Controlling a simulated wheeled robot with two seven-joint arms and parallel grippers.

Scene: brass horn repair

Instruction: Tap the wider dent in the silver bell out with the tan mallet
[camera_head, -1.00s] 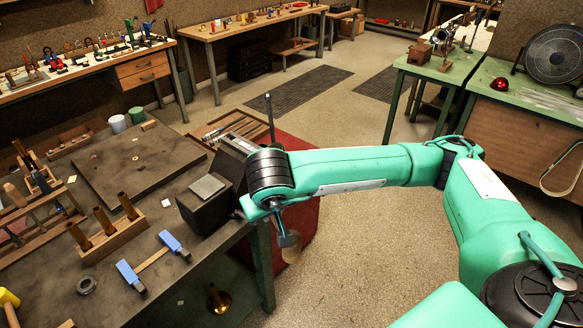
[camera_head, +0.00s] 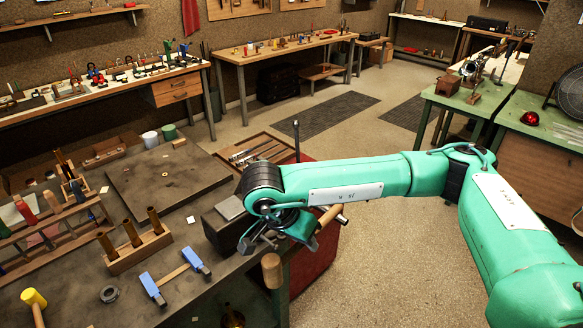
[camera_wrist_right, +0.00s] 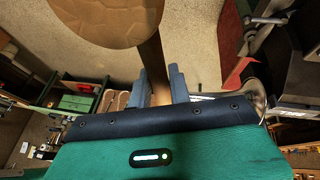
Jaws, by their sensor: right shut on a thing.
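The tan mallet (camera_head: 271,271) is in my right gripper (camera_wrist_right: 160,84). In the right wrist view its broad round tan head (camera_wrist_right: 108,18) fills the top, and its wooden handle runs down between the two grey fingers. In the head view the mallet head hangs just off the bench's right edge, below my right wrist. The silver bell is not clearly seen; a shiny curved edge (camera_wrist_right: 257,98) at the right of the wrist view may be part of it. The dents cannot be made out. My left gripper is out of view.
The dark bench (camera_head: 75,290) holds a block with brass tubes (camera_head: 138,248), a blue-headed hammer (camera_head: 176,277), a yellow mallet (camera_head: 34,300) and a flat board (camera_head: 165,178). A red cabinet (camera_head: 318,262) with an open tool tray stands beside it. The floor at right is clear.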

